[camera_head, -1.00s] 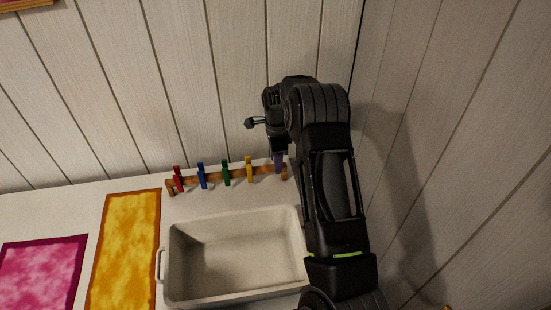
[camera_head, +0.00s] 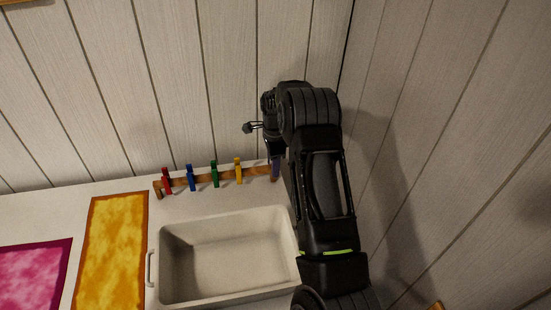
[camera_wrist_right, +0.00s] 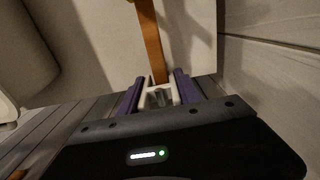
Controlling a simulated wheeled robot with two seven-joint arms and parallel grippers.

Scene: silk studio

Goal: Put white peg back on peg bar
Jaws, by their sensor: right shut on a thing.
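The wooden peg bar (camera_head: 205,181) lies along the back of the white table, with red (camera_head: 167,181), blue (camera_head: 192,178), green (camera_head: 215,174) and yellow (camera_head: 239,170) pegs on it. My right gripper (camera_head: 276,168), with purple fingers, is at the bar's right end. In the right wrist view, the gripper (camera_wrist_right: 158,92) is shut on the white peg (camera_wrist_right: 174,93), which sits between the fingers at the end of the bar (camera_wrist_right: 150,40). I cannot tell whether the peg's jaws are around the bar. The head view hides the white peg. My left gripper is out of view.
A pale grey bin (camera_head: 225,255) stands in front of the bar. An orange-yellow cloth (camera_head: 113,250) and a pink cloth (camera_head: 33,275) lie to its left. Plank walls rise close behind the bar and to the right of my arm.

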